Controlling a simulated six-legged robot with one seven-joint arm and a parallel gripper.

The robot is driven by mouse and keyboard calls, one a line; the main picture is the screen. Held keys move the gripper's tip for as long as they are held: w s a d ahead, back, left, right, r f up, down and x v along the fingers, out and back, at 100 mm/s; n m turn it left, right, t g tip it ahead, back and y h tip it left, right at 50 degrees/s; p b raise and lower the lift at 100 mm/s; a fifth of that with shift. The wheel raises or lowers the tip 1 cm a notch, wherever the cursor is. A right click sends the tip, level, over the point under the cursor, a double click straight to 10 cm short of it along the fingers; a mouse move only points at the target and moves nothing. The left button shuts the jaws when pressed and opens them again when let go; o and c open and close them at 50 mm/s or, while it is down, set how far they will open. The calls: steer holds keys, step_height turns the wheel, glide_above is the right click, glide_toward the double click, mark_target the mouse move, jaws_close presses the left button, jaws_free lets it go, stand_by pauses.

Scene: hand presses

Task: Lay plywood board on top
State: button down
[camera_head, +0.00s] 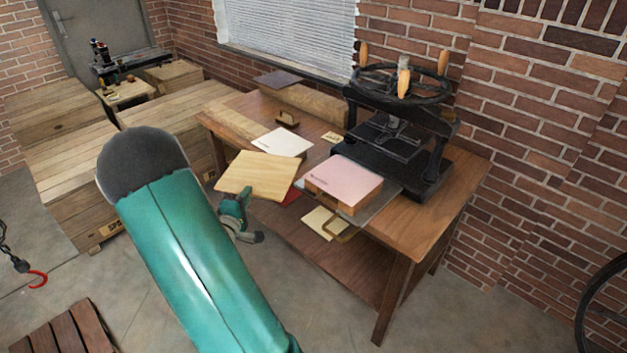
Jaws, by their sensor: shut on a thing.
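The plywood board (256,173) is a pale, thin square held near the front left edge of the wooden table. My gripper (245,196) is shut on its near edge; the fingertips are small and partly hidden. The board looks tilted and apart from the stack to its right. That stack has a pink sheet (345,178) on top of a brown wooden layer (347,208). It rests on a grey metal plate (374,203) with a brass-coloured handle, pulled out in front of the black hand press (433,160).
A white sheet (283,142) and a small wooden block (287,119) lie on the table (452,188) behind the board. A red item (291,197) shows below the board. Wooden crates (70,160) stand left.

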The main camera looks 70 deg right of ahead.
steer(key=s+d+r+m+g+y, duration=0.1)
steer(key=s+d+r+m+g, duration=0.2)
steer(key=s, duration=0.6)
steer(key=s+d+r+m+g, duration=0.25)
steer(key=s+d+g, duration=0.3)
steer(key=s, duration=0.35)
step_height(320, 180, down, 7)
steer(key=shift+a+f, duration=0.2)
steer(key=shift+f, duration=0.1)
stand_by(0.7)
steer(key=c, duration=1.3)
jaws_free()
steer(key=shift+o, duration=0.2)
steer(key=v, duration=0.6)
steer(key=shift+w+a, duration=0.2)
steer(key=shift+w, duration=0.05)
